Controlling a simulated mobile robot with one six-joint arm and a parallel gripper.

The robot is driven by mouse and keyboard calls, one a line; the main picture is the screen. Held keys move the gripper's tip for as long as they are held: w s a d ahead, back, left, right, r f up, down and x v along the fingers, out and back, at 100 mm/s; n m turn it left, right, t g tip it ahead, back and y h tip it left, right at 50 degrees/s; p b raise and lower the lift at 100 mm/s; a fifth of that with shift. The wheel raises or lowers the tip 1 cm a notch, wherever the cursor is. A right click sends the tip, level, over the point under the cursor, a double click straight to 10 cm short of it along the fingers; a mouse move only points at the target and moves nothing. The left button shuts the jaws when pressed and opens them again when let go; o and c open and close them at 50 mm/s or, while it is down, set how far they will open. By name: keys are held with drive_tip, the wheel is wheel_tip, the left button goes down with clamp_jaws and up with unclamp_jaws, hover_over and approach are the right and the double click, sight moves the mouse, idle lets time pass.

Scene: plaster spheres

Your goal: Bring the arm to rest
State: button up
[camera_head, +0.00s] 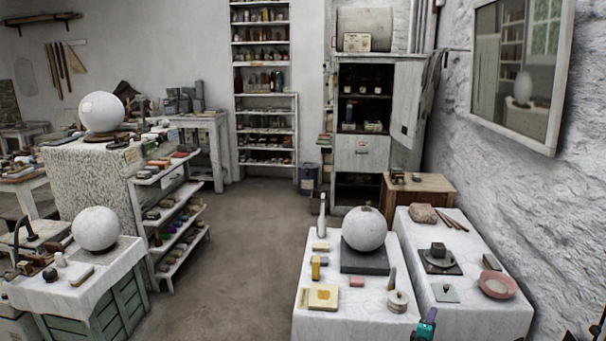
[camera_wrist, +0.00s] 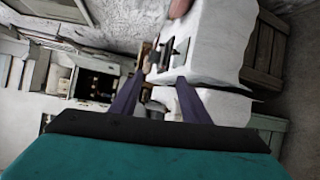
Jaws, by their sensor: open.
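My gripper (camera_wrist: 161,76) shows in the wrist view as two purple fingers standing apart above a teal and black body. The gap between the fingers is empty of any held thing; blocks and the white table lie beyond them. In the head view a small teal and dark part of my gripper (camera_head: 426,323) shows at the bottom edge, in front of the white-covered tables. Most of my arm is out of view there. Whether the gripper touches the table edge cannot be told.
A plaster sphere (camera_head: 364,228) sits on a dark slab on the near white table (camera_head: 320,322), among small blocks. The right table (camera_head: 500,318) holds a pink bowl (camera_head: 497,285) and a dark block. Spheres (camera_head: 96,229) stand at left. The floor (camera_head: 235,255) between is clear.

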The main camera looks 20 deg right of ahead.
drive_tip(key=w+a+f+n+t+y, duration=0.1)
drive_tip(key=w+a+f+y, duration=0.2)
drive_tip(key=a, duration=0.6)
drive_tip(key=w+a+f+n+y, duration=0.2)
drive_tip(key=w+a+f, duration=0.2)
drive_tip(key=a, duration=0.4)
drive_tip(key=w+a+f+n+t+y, duration=0.1)
drive_tip(key=w+a+f+y, duration=0.2)
drive_tip(key=a, duration=0.6)
drive_tip(key=s+a+f+g+y, duration=0.15)
drive_tip(key=a+f, duration=0.35)
drive_tip(key=a, duration=0.6)
drive_tip(key=s+a+f+g+y, duration=0.1)
drive_tip(key=s+a+f+y, duration=0.2)
drive_tip(key=a+f, duration=0.55)
drive_tip(key=s+a+f+m+g+y, duration=0.25)
drive_tip(key=s+a+g, duration=0.45)
drive_tip(key=s+a, duration=0.9)
drive_tip(key=s+d+r+m+g, duration=0.1)
drive_tip(key=s+m+g, duration=0.2)
drive_tip(key=s, duration=0.6)
drive_tip(key=s+d+r+m+g+h, duration=0.1)
drive_tip(key=s+m+g, duration=0.3)
drive_tip(key=s+m, duration=0.3)
drive_tip(key=s+b, duration=0.1)
drive_tip(key=s, duration=0.1)
drive_tip(key=shift+s+d+r, duration=0.3)
drive_tip(key=shift+d+r, duration=0.05)
drive_tip(key=shift+r, duration=0.05)
